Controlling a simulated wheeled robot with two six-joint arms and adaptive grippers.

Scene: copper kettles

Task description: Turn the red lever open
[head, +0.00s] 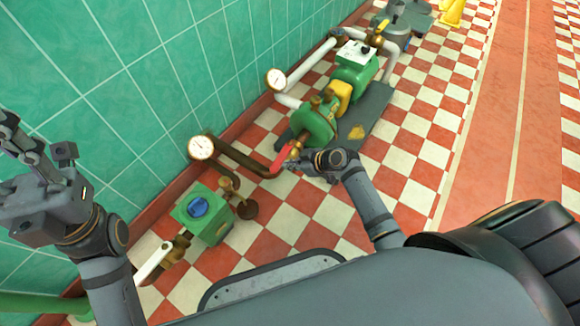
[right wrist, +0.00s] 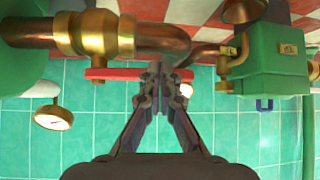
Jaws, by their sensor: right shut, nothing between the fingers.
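The red lever (head: 282,159) sits on the copper pipe beside a brass fitting, in front of the green pump. In the right wrist view the red lever (right wrist: 112,73) lies crosswise, and the brass valve body (right wrist: 95,33) shows above it. My right gripper (head: 292,165) is at the lever. In the right wrist view its fingertips (right wrist: 158,72) are shut together, overlapping the lever's line, with nothing between them. Whether they touch the lever I cannot tell. My left gripper (head: 14,140) is raised at the left, away from the lever, its finger gap unclear.
A green pump (head: 316,124) stands behind the lever. Round gauges (head: 201,147) rise along the tiled wall. A green box with a blue knob (head: 198,207) and a white lever (head: 153,262) are nearer.

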